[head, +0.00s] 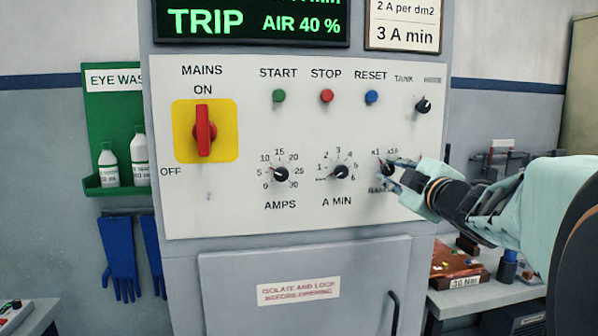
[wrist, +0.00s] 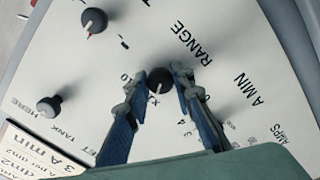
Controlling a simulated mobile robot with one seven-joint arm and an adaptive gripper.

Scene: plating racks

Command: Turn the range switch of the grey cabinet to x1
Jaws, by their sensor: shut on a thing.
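The range switch (wrist: 160,80) is a small round black knob on the pale panel of the grey cabinet (head: 330,245), with the word RANGE beside it in the wrist view. My gripper (wrist: 167,76) is shut on this knob, one blue finger on each side. In the head view the switch (head: 387,168) is partly hidden by my gripper (head: 393,172). The x1 and x10 marks show beside it. A light pointer line on the knob seems to face the x1 mark in the wrist view, but the detail is small.
The A MIN dial (head: 341,172) and AMPS dial (head: 280,174) lie left of the switch. The TANK/HERE knob (head: 423,105) is above right. Another black knob (wrist: 93,20) shows in the wrist view. A red mains handle (head: 204,131) is further left.

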